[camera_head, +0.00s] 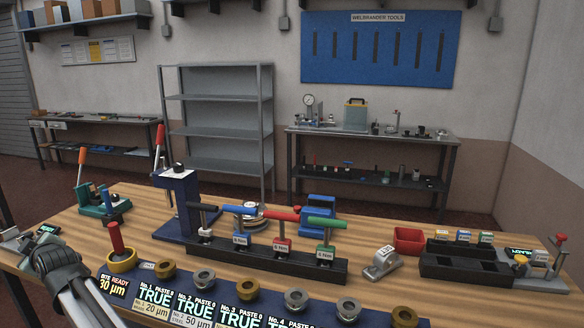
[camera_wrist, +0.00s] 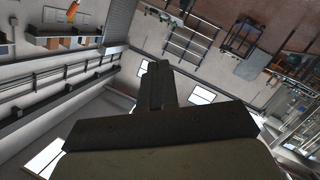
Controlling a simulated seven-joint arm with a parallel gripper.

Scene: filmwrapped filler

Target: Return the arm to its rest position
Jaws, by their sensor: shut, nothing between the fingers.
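My gripper (camera_wrist: 157,80) shows in the wrist view as a dark body with its fingers together in the middle of the picture. It is shut, with nothing between the fingers. It points into open room, with shelves, walls and bright windows behind it, and touches nothing there. In the head view a dark ribbed part with pale rods at the lower left looks like part of my arm, over the bench's front left corner. I cannot make out the fingertips in that view.
The wooden bench (camera_head: 372,232) holds a blue press (camera_head: 178,206), a black rack (camera_head: 262,262) with coloured-handled tools, a red bin (camera_head: 408,240) and a black tray (camera_head: 462,262). Several metal rings stand along the blue front strip (camera_head: 228,290). A red-handled yellow ring (camera_head: 122,262) is near my arm.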

